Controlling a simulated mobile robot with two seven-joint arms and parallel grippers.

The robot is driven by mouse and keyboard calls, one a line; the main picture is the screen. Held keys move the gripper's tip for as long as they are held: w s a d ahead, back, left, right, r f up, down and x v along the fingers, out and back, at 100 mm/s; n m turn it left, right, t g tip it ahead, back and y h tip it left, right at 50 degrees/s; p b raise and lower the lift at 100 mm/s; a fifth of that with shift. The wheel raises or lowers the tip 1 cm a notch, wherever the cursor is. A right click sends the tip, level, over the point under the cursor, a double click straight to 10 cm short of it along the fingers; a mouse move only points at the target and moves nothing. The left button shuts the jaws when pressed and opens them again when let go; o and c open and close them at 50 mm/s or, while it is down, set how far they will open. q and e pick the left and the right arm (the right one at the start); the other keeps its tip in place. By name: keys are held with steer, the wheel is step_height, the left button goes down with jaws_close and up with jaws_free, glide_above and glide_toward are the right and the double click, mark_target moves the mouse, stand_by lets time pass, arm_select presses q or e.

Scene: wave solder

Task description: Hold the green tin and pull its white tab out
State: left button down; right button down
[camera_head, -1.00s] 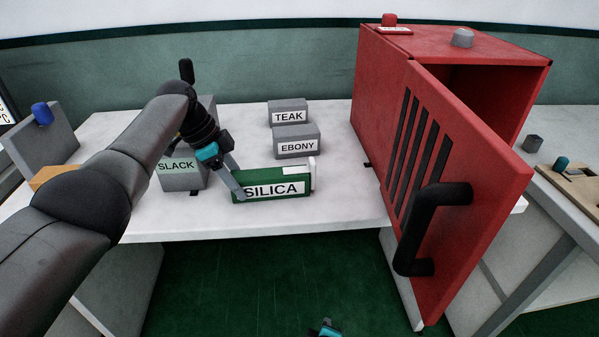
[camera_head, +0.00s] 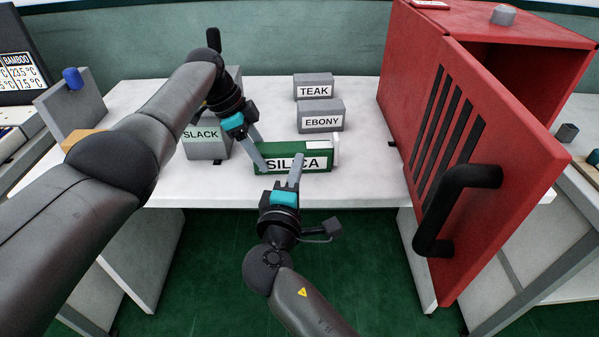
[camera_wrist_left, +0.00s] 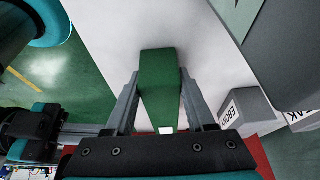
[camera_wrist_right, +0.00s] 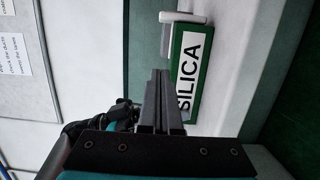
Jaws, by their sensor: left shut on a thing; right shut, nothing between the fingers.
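The green tin (camera_head: 318,151) with the SILICA label lies on the white table near its front edge. My left gripper (camera_head: 259,160) is shut on its left end; in the left wrist view the fingers lie on both sides of the green tin (camera_wrist_left: 159,82). The white tab (camera_head: 336,148) stands at the tin's right end; in the right wrist view the tab (camera_wrist_right: 180,18) shows at the top of the tin (camera_wrist_right: 194,75). My right gripper (camera_head: 296,160) is shut and empty, in front of the tin's label, left of the tab. Whether it touches the tin cannot be told.
Grey blocks marked TEAK (camera_head: 314,86), EBONY (camera_head: 321,115) and SLACK (camera_head: 205,144) stand behind and left of the tin. A red cabinet (camera_head: 430,60) with its door (camera_head: 480,150) open stands at the right. The table between tin and door is clear.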

arm_select(q)
steer(key=shift+s+a+f, duration=0.2)
steer(key=shift+f, duration=0.2)
arm_select(e)
steer(key=w, duration=0.3)
steer(key=w+d, duration=0.1)
steer(key=w, duration=0.2)
steer(key=shift+w+d, duration=0.15)
steer(key=d, duration=0.2)
steer(key=shift+d+f, duration=0.1)
steer(key=shift+d, duration=0.95)
steer(key=d, duration=0.5)
steer(key=shift+d, duration=0.1)
steer(key=a, duration=0.2)
steer(key=s+a, duration=0.1)
steer(key=a, duration=0.1)
steer(key=shift+a, duration=0.2)
steer(key=s+a, duration=0.1)
steer(key=s, duration=0.8)
steer(key=shift+a, duration=0.3)
